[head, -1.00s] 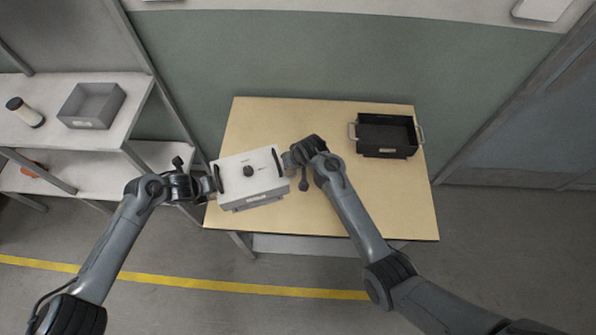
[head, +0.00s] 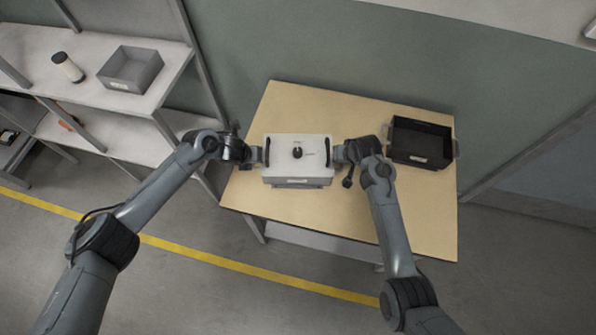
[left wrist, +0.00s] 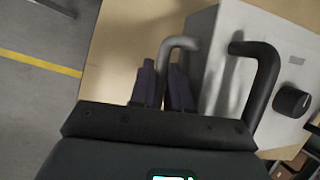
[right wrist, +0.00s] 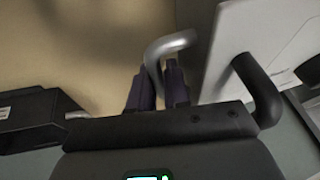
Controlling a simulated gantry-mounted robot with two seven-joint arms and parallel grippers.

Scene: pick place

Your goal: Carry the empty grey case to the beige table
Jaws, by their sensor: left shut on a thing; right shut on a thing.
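The light grey case (head: 300,174) has a pale top with a black knob (head: 297,152) and two black top handles. Its closed top hides the inside. It is level over the left half of the beige table (head: 400,210); I cannot tell whether it touches the tabletop. My left gripper (head: 258,154) is shut on the silver side handle (left wrist: 180,42) at the case's left end. My right gripper (head: 341,152) is shut on the matching side handle (right wrist: 168,44) at the right end.
A black open bin (head: 420,142) with side handles stands at the table's back right. A white shelf unit (head: 80,90) on the left holds a grey open bin (head: 130,70) and a white cylinder with a dark cap (head: 68,68). The table's front right is clear.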

